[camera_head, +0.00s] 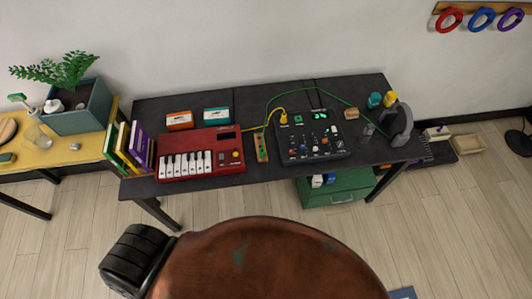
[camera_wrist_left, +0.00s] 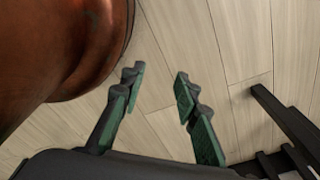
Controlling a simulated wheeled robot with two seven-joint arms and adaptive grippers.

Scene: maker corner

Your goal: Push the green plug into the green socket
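A black mixer box (camera_head: 312,149) with knobs lies on the dark desk, right of the middle in the head view. A small green part (camera_head: 298,119) near its top left edge may be the green socket. A green cable (camera_head: 285,95) arcs over the back of the box. I cannot tell which end is the green plug. A yellow plug (camera_head: 283,117) on a yellow cable meets the box at its top left corner. My left gripper (camera_wrist_left: 157,82) is open and empty above the wooden floor in the left wrist view. My right gripper is not in view.
A red keyboard (camera_head: 200,155) and a narrow wooden strip (camera_head: 261,147) lie left of the mixer. Grey headphones (camera_head: 402,125) stand at its right. Upright books (camera_head: 138,146) line the desk's left end. A green drawer box (camera_head: 338,188) stands underneath. A plant pot (camera_head: 80,106) stands far left.

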